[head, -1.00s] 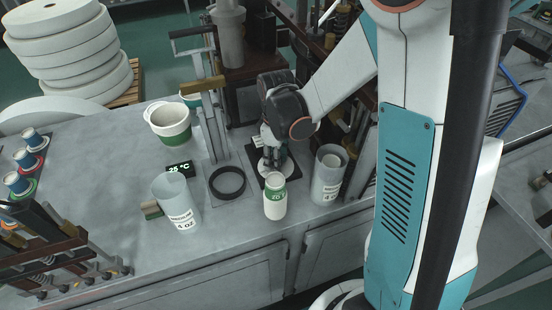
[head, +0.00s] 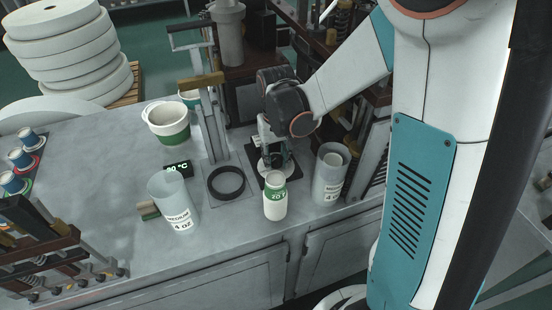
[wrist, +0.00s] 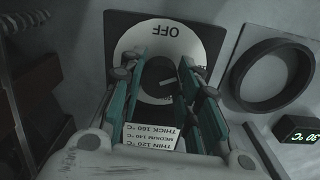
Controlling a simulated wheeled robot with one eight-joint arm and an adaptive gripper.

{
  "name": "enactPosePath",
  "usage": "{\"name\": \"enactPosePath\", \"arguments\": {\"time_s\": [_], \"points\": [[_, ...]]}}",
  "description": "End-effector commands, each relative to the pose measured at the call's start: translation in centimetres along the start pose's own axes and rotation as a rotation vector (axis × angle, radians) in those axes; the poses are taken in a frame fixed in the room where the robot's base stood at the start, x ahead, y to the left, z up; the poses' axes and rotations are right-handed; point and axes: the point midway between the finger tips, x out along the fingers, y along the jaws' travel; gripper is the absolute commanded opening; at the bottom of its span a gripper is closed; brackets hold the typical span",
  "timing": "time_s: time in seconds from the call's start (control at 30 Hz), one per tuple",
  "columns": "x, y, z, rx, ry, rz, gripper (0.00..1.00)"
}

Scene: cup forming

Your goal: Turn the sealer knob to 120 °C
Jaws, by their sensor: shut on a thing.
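My gripper (head: 272,158) points down over the sealer dial beside the black ring. The pale dial disc (wrist: 187,42) sits on a dark square plate, with OFF upside down at the top. The small display (head: 178,168) appears to read 90 °C, though its digits are small; it also shows in the wrist view (wrist: 298,129). A white label (wrist: 152,137), upside down, lists THICK 160 °C, MEDIUM 140 °C and THIN 120 °C.
A black ring (head: 226,183) lies left of the dial. A green-labelled white bottle (head: 275,205) stands in front of my gripper. A grey cup holder (head: 329,178) is close on the right, and a medium 4 oz cylinder (head: 170,195) is at left.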

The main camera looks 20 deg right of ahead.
Motion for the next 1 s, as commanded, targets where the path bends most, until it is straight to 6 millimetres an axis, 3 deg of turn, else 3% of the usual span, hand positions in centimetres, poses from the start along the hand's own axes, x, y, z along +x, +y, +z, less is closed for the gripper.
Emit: {"name": "enactPosePath", "arguments": {"time_s": [0.43,1.0], "points": [[0.03,-0.02,0.00,0.269,0.000,0.000,0.07],[0.00,-0.03,0.00,0.327,0.000,0.000,0.07]]}}
